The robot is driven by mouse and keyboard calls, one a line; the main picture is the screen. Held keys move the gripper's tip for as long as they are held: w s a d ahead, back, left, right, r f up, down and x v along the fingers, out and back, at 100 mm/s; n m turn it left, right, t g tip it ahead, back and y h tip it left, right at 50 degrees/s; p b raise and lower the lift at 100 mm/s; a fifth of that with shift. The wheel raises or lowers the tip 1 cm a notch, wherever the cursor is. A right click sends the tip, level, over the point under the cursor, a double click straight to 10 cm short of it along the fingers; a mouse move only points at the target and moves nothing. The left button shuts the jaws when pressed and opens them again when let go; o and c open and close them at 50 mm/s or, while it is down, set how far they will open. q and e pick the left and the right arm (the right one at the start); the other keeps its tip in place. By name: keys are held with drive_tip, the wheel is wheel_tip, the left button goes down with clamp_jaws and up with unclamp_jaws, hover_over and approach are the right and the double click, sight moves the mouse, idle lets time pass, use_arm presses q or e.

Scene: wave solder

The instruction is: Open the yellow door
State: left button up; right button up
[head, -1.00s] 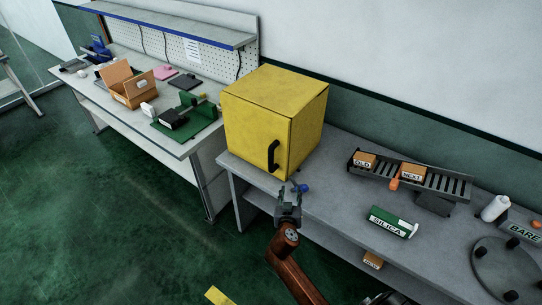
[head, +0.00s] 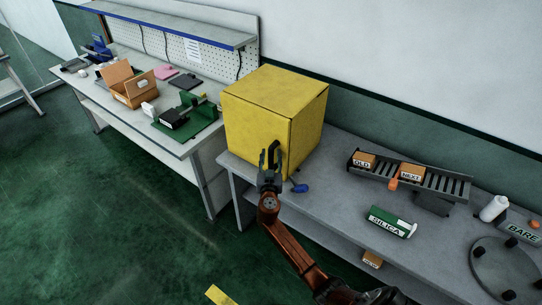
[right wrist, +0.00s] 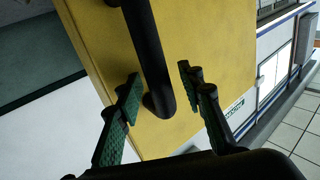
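The yellow cabinet (head: 255,118) stands on the grey bench, and its yellow door (right wrist: 200,50) is shut. A black bar handle (right wrist: 150,60) is on the door, and it runs between my right gripper's fingers in the right wrist view. My right gripper (head: 270,158) is at the handle in the head view and covers most of it. Its two green-padded fingers also show in the right wrist view (right wrist: 160,95), open, with a gap on each side of the handle. My left gripper is not in view.
A blue-handled tool (head: 300,187) lies on the bench (head: 340,185) right of my gripper. A rack (head: 440,182) with brown boxes and a green silica box (head: 391,222) lie farther right. Another workbench (head: 120,107) with a brown carton stands at the left.

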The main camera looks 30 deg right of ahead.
drive_tip(key=shift+c, duration=0.7)
clamp_jaws()
